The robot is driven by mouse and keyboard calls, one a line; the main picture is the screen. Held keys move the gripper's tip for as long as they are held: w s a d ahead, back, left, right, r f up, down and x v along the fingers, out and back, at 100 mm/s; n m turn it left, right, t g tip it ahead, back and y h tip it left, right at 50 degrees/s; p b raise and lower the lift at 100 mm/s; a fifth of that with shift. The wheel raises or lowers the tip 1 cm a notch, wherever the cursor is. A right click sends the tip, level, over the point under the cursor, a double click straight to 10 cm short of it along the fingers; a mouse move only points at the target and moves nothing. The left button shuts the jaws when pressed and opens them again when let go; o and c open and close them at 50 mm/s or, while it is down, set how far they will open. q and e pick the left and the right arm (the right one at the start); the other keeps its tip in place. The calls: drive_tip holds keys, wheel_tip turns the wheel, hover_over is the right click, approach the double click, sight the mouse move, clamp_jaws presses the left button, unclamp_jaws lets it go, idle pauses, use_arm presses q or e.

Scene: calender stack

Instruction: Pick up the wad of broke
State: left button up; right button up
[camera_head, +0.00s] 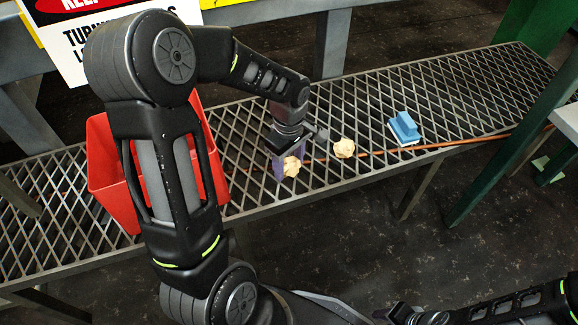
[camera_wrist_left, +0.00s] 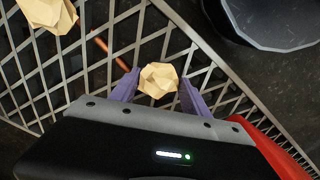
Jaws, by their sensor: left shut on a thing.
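Two crumpled, cream-coloured wads of broke are in view. My left gripper (camera_head: 284,162) is shut on one wad (camera_head: 291,167), low over the grating. In the left wrist view this wad (camera_wrist_left: 158,80) sits between the tips of the two purple fingers. The other wad (camera_head: 345,148) lies on the grating just to the right; it also shows at the upper left of the left wrist view (camera_wrist_left: 48,12). My right gripper (camera_head: 412,316) is partly cut off at the bottom edge, and its jaws cannot be made out.
A red bin (camera_head: 108,170) stands at the left, partly behind my left arm. A blue block-like thing with a pale base (camera_head: 404,129) sits on the walkway grating (camera_head: 455,90) to the right. A thin orange-brown rod (camera_head: 440,144) lies along the grating.

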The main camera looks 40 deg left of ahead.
sight(289, 162)
use_arm(q)
drive_tip(key=c, duration=0.7)
drive_tip(key=shift+r, duration=0.1)
wheel_tip(289, 162, up, 10)
drive_tip(key=p, duration=0.3)
idle(0.4)
